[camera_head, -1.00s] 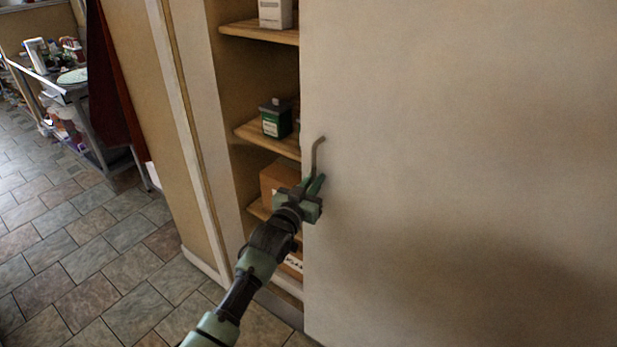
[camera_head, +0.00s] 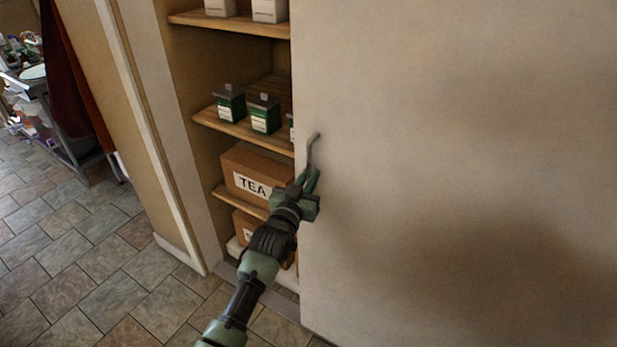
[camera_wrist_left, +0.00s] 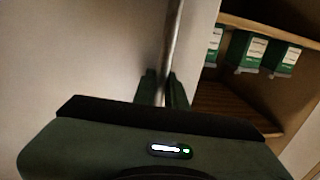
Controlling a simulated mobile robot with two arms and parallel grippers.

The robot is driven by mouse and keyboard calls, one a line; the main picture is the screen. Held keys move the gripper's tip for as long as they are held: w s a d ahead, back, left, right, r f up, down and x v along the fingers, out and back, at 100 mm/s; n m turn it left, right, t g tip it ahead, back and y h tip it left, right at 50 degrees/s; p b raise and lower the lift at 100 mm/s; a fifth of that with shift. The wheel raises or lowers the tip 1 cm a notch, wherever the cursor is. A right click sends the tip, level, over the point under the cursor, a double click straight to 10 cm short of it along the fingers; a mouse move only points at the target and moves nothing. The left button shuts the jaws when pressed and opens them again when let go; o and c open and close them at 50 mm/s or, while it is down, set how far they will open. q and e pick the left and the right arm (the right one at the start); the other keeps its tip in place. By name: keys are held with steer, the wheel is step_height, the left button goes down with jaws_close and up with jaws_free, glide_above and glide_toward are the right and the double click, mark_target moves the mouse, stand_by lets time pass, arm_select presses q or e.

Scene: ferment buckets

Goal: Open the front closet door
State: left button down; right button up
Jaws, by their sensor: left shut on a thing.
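The closet door (camera_head: 450,150) is a large pale panel that fills the right of the head view. It stands partly open, with shelves showing to its left. Its curved metal handle (camera_head: 311,148) is near the door's left edge. My left gripper (camera_head: 309,182) is shut on the lower part of the handle. In the left wrist view the handle (camera_wrist_left: 171,45) runs down between the two fingers of my left gripper (camera_wrist_left: 162,88). My right gripper is in neither view.
The closet's wooden shelves (camera_head: 222,124) hold green tins (camera_head: 265,115), white boxes (camera_head: 269,10) and a cardboard box marked TEA (camera_head: 252,173). A tan wall (camera_head: 120,90) stands left of the opening. Tiled floor (camera_head: 70,270) is clear at lower left. A cluttered table is at far left.

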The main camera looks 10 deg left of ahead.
arm_select(q)
steer(key=c, duration=1.5)
jaws_free()
steer(key=shift+o, duration=0.2)
steer(key=s+a+b, duration=0.1)
steer(key=s, duration=0.6)
steer(key=shift+s, duration=0.35)
steer(key=shift+a, duration=0.1)
